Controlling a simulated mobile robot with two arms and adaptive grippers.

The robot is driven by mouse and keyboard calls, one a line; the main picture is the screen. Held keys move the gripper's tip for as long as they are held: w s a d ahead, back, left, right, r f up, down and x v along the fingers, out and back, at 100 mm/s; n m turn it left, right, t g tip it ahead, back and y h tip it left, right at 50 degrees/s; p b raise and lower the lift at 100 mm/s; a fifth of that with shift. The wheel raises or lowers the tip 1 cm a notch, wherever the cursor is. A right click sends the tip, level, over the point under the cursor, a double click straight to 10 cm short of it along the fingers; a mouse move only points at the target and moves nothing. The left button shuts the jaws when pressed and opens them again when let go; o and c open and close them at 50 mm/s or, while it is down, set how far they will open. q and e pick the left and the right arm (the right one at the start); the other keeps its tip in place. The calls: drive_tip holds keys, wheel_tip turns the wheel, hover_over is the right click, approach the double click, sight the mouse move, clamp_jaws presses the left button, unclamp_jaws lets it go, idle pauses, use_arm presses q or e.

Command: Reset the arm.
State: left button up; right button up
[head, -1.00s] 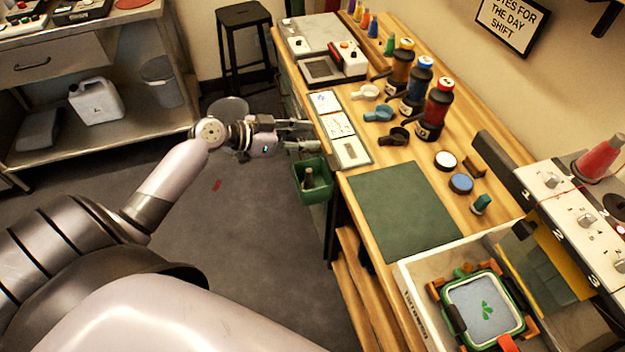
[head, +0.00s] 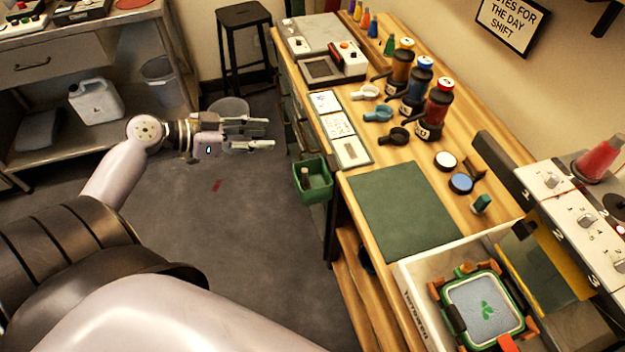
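My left arm comes in from the left. Its gripper (head: 270,132) is in the air over the floor, left of the wooden worktable (head: 440,150) and clear of its edge. The fingers point right toward the table and stand apart with nothing between them. Behind the gripper, a grey round bin (head: 229,107) on the floor is partly covered. My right gripper does not show.
A green bin (head: 314,182) hangs on the table's near side. A black stool (head: 243,17) stands behind. The floor (head: 250,240) is open.

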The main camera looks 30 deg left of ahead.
use_arm(q)
drive_tip(key=shift+s+a+r, duration=0.1)
drive_tip(key=shift+s+a, duration=0.05)
drive_tip(key=shift+s, duration=0.05)
idle(0.3)
drive_tip(key=s+a+f+n+g+y, duration=0.2)
drive_tip(key=s+f+n, duration=0.1)
drive_tip(key=f, duration=0.9)
drive_tip(key=s+a+f+n+g+y, duration=0.1)
drive_tip(key=s+f+n+y, duration=0.15)
drive_tip(key=f, duration=0.95)
drive_tip(key=s+a+f+n+g+y, duration=0.2)
drive_tip(key=s+f+n, duration=0.15)
drive_tip(key=f, duration=0.85)
drive_tip(key=s+d+f+m+g+y, duration=0.1)
drive_tip(key=s+d+f, duration=0.3)
drive_tip(key=s+f, duration=0.25)
drive_tip(key=s+d+f+g, duration=0.2)
drive_tip(key=s+d+f, duration=0.1)
drive_tip(key=s+f, duration=0.3)
drive_tip(key=s+d+f+m+g, duration=0.1)
drive_tip(key=s+d+f, duration=0.3)
drive_tip(key=s+d, duration=0.3)
drive_tip(key=s+d+f+m+g, duration=0.1)
drive_tip(key=s+d+f+m, duration=0.1)
drive_tip(key=s+d+f, duration=0.3)
drive_tip(key=shift+s+d+f, duration=0.25)
drive_tip(key=shift+s+d, duration=0.6)
drive_tip(key=shift+s, duration=0.05)
